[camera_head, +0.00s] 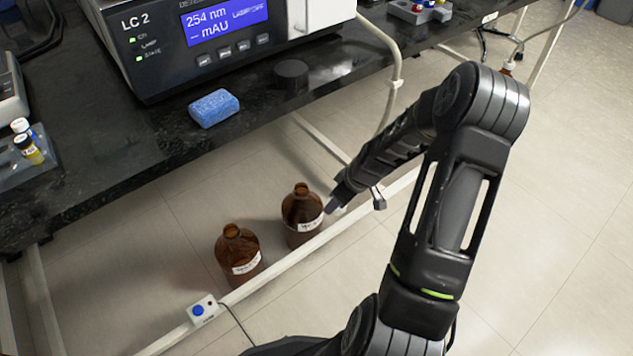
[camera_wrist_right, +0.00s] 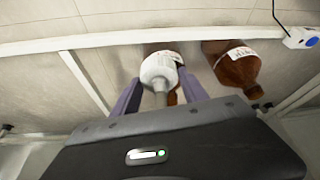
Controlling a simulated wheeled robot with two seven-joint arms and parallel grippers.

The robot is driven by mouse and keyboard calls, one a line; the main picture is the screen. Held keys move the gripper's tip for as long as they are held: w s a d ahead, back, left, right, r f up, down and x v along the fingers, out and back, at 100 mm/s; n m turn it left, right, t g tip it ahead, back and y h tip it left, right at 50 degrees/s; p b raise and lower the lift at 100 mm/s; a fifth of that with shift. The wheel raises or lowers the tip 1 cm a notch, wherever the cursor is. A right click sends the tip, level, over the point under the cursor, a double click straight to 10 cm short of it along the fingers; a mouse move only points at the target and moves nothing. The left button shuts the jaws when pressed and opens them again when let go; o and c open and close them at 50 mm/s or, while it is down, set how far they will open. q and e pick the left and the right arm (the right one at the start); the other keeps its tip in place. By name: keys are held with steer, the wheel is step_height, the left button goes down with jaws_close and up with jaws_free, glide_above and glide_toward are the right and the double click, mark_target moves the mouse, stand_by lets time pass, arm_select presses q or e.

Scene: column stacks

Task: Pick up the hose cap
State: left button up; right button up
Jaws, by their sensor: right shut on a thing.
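The hose cap (camera_wrist_right: 160,68) is white, with a pale stub or hose end pointing toward my wrist. It sits between the two purple-grey fingers of my right gripper (camera_wrist_right: 160,84), which is shut on it. In the head view, my right gripper (camera_head: 335,203) is low beside the right brown bottle (camera_head: 299,212), and only a little white shows there. Both bottles look open-necked in the head view. In the wrist view, the cap covers much of the bottle behind it, and I cannot tell whether they touch. My left gripper is not in view.
A second brown bottle (camera_head: 238,252) stands to the left on the floor. A white frame rail (camera_head: 300,252) runs in front of the bottles, with a blue-button box (camera_head: 203,309) on it. The black bench (camera_head: 110,130) overhangs them, carrying a blue sponge (camera_head: 213,107) and the detector (camera_head: 220,45).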

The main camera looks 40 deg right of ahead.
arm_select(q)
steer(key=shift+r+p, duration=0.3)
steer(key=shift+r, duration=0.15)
arm_select(e)
steer(key=shift+s+d, duration=0.2)
steer(key=shift+s, duration=0.95)
steer(key=shift+s+d, duration=0.2)
steer(key=shift+s, duration=0.95)
steer(key=shift+w, duration=0.1)
